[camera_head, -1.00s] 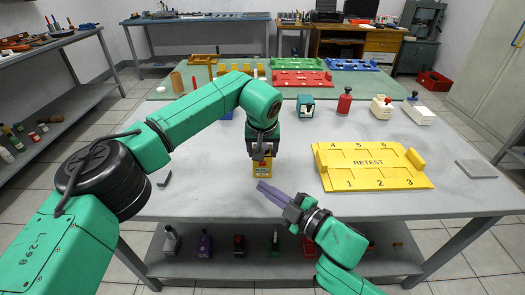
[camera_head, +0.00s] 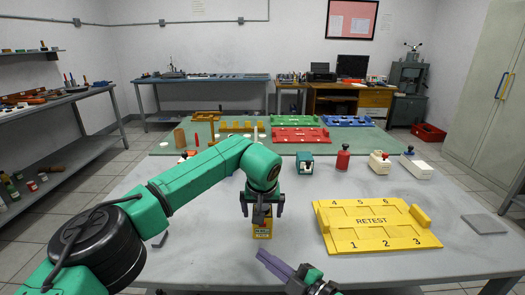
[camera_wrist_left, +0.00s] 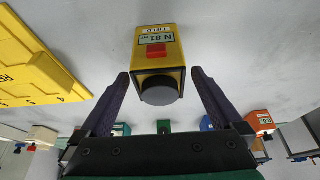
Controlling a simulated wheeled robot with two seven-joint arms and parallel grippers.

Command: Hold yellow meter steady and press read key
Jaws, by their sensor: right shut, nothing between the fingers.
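The yellow meter (camera_head: 262,230) stands on the grey table in front of me. In the left wrist view the meter (camera_wrist_left: 167,45) shows a pale display, a red key (camera_wrist_left: 156,50) and a dark round end facing the gripper. My left gripper (camera_head: 262,208) is over the meter from behind and above. Its fingers (camera_wrist_left: 163,88) are open, one on each side of the dark end, with a visible gap on both sides. My right gripper (camera_head: 262,256) is shut and empty, its purple fingertips in front of the meter, slightly nearer me.
A yellow RETEST tray (camera_head: 371,232) with numbered places lies empty to the right. A grey square plate (camera_head: 484,224) is at the far right. A teal device (camera_head: 304,162), a red one (camera_head: 343,160) and white ones stand farther back. Coloured racks lie on the green mat behind.

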